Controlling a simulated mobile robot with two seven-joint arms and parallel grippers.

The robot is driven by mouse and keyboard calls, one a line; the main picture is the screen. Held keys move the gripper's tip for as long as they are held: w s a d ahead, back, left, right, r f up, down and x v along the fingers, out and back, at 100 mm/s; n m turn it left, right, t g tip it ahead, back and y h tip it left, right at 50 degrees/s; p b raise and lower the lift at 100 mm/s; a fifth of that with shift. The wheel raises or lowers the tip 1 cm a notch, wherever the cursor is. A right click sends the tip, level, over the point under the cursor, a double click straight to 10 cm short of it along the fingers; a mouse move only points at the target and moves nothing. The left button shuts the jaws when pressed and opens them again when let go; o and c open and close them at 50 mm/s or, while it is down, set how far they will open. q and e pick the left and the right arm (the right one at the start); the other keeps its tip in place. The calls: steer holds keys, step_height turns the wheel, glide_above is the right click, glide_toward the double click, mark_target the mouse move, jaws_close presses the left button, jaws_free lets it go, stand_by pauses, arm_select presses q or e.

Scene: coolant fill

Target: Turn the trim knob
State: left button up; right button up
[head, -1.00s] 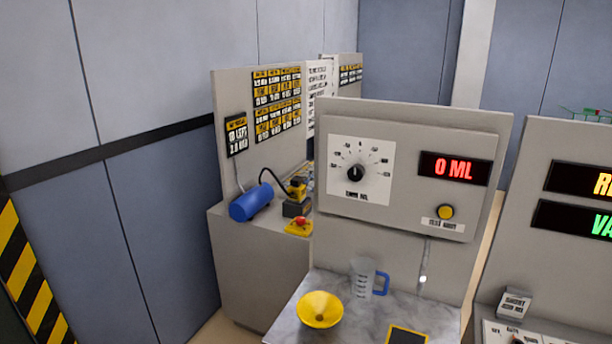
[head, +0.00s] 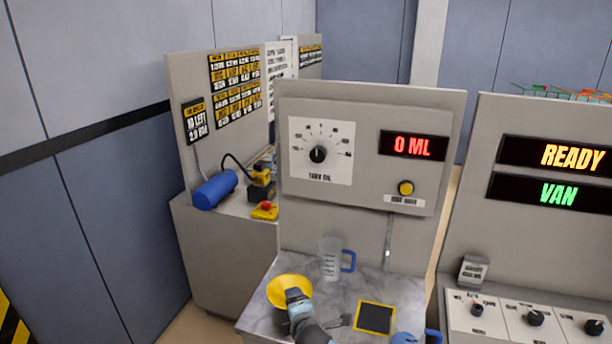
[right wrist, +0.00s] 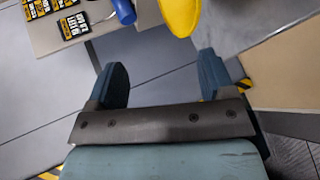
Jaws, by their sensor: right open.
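A black dial knob (head: 318,154) sits on a white scale plate (head: 336,176) on the grey upright panel. Its label is too blurred to read surely; I take it for the trim knob. My right gripper (head: 296,298) shows low in the head view, overlapping the yellow funnel, well below and in front of the dial. In the right wrist view its two blue-grey fingers (right wrist: 162,62) are apart with nothing between them. The funnel (right wrist: 181,12) shows beyond them at the top. My left gripper is not in view.
A clear jug (head: 330,262) with a blue handle stands on the marble shelf (head: 258,308). A yellow button (head: 405,188) and a red 0 ML display (head: 413,146) are right of the dial. More knobs (head: 536,318) are on the right console. Space before the dial is clear.

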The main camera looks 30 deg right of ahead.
steer(key=w+d+r+n+h, duration=0.25)
steer(key=w+r, duration=0.35)
steer(key=r, duration=0.3)
steer(key=w+d+r+n+h, duration=0.2)
steer(key=w+d+r+h, duration=0.25)
steer(key=r, duration=0.35)
steer(key=g+h, duration=0.1)
steer(key=h, duration=0.2)
glide_toward(317, 156)
steer(key=shift+n, duration=0.25)
steer(key=p+x, duration=0.3)
steer(key=x, duration=0.6)
steer(key=shift+w+d, duration=0.2)
steer(key=shift+d, duration=0.1)
steer(key=shift+w+d, duration=0.35)
steer(key=shift+d, duration=0.05)
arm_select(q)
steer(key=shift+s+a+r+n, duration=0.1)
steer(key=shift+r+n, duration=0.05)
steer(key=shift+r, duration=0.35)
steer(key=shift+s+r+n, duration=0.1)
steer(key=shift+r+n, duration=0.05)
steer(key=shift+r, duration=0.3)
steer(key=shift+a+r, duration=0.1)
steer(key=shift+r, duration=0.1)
arm_select(e)
steer(key=c, duration=0.9)
